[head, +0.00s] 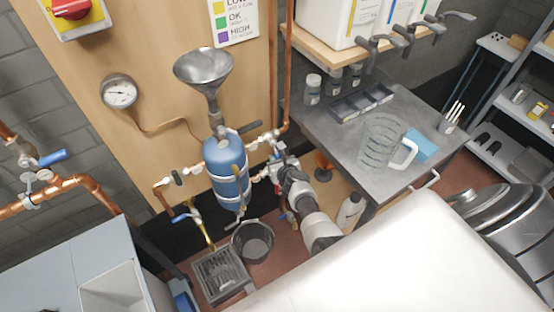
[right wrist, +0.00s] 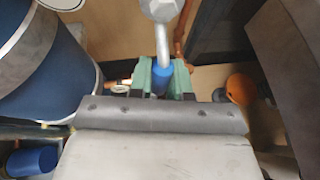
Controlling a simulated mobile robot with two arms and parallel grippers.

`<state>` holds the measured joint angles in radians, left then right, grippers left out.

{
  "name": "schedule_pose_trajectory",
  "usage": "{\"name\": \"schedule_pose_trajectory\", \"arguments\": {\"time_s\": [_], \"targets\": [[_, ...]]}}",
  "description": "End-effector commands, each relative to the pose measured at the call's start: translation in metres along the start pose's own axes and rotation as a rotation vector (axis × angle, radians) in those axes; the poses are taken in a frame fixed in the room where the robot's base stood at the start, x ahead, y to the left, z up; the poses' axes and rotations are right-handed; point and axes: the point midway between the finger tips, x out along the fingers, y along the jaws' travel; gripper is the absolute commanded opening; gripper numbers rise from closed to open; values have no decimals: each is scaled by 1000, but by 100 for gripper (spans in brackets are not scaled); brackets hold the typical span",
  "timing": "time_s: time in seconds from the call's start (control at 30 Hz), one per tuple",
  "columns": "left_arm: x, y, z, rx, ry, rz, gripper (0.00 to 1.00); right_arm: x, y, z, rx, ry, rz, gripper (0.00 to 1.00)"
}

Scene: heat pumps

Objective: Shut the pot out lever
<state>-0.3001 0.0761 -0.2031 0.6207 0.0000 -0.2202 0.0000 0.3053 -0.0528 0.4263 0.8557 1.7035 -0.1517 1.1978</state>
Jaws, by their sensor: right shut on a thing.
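The blue pot (head: 228,168) hangs on the wooden panel below a metal funnel, with copper pipe and valves on both sides. My right gripper (head: 275,164) is at the valve just right of the pot. In the right wrist view its green fingers (right wrist: 163,78) are shut on a blue-sleeved lever (right wrist: 162,76). The lever's metal shank (right wrist: 161,42) runs up from the fingers to a round metal valve part. The pot fills the left of that view, apart from the fingers. In the head view my gripper and wrist mostly hide this lever. My left gripper is not in view.
A black bucket (head: 252,242) and a grated drain (head: 222,272) stand below the pot. A grey bench (head: 405,170) with a glass jug (head: 380,142) is to the right.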

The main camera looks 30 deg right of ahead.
Motion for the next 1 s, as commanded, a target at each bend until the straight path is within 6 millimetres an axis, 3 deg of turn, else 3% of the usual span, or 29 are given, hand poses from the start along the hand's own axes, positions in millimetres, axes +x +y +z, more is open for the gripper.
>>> {"name": "schedule_pose_trajectory", "arguments": {"time_s": [0.03,0.2,0.53,0.8,1.0], "targets": [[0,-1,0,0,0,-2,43,0,3,-2,12,2,4,20],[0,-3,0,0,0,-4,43,0,2,-1,8,1,3,42],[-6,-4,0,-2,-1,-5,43,-6,1,1,3,0,1,42],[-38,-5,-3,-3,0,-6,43,-57,2,4,3,3,2,42],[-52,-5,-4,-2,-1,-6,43,-92,2,1,5,2,2,42]]}}
